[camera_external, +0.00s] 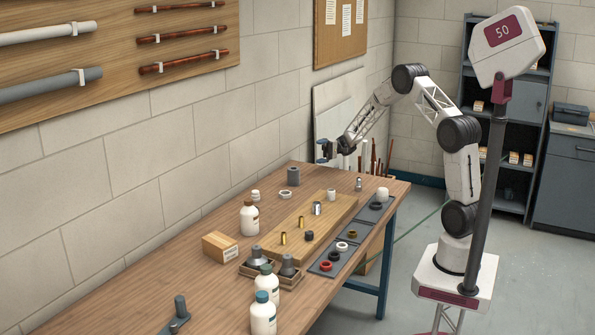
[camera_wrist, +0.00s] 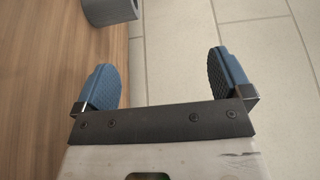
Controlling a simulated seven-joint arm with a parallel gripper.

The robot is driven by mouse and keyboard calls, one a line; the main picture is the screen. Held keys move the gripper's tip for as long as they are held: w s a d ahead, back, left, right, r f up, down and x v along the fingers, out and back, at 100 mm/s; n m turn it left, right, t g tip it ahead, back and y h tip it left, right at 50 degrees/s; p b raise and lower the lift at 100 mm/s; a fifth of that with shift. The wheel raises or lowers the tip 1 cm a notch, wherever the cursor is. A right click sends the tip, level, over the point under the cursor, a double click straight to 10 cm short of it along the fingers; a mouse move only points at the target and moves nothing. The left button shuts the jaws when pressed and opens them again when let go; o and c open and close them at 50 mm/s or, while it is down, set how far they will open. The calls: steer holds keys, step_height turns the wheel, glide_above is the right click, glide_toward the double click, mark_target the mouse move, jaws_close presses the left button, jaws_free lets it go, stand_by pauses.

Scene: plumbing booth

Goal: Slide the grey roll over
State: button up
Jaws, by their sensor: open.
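The grey roll (camera_external: 293,176) stands on the wooden table near its far edge, close to the block wall. It also shows at the top left of the wrist view (camera_wrist: 110,12), partly cut off by the frame. My gripper (camera_external: 322,151) hangs in the air above the table's far end, to the right of the roll and higher than it. In the wrist view my gripper (camera_wrist: 163,72) has its blue fingers wide apart with nothing between them. It is not touching the roll.
A white ring (camera_external: 285,195) and a small white container (camera_external: 255,195) lie near the roll. A wooden board (camera_external: 270,241) with several small fittings is in front. Dark trays (camera_external: 324,268) with rings line the right edge. Bottles (camera_external: 249,218) and a cardboard box (camera_external: 220,247) stand further left.

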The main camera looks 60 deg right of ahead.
step_height(320, 180, up, 6)
steer(key=f, duration=0.1)
steer(key=w+a+n+g+h, duration=0.1)
steer(key=a+n+g+h, duration=0.1)
steer(key=a+n+h, duration=0.3)
steer(key=w+a+n+g+h, duration=0.2)
steer(key=a+n, duration=0.4)
steer(key=n, duration=0.3)
steer(key=w+a+f+n+g+h, duration=0.1)
steer(key=a+n+g+h, duration=0.3)
steer(key=n+h, duration=0.3)
steer(key=shift+w+a+n+h, duration=0.25)
steer(key=shift+a+n+h, duration=0.05)
steer(key=shift+a, duration=0.4)
steer(key=w+r+n+h, duration=0.1)
steer(key=a+n, duration=0.1)
steer(key=shift+w+a+r+n+h, duration=0.1)
steer(key=shift+w+r+n+h, duration=0.3)
glide_above(293, 168)
steer(key=shift+s+a+f, duration=0.1)
steer(key=shift+f, duration=1.15)
steer(key=shift+s+a+f, duration=0.1)
steer(key=shift+f, duration=1.15)
steer(key=shift+f, duration=3.9)
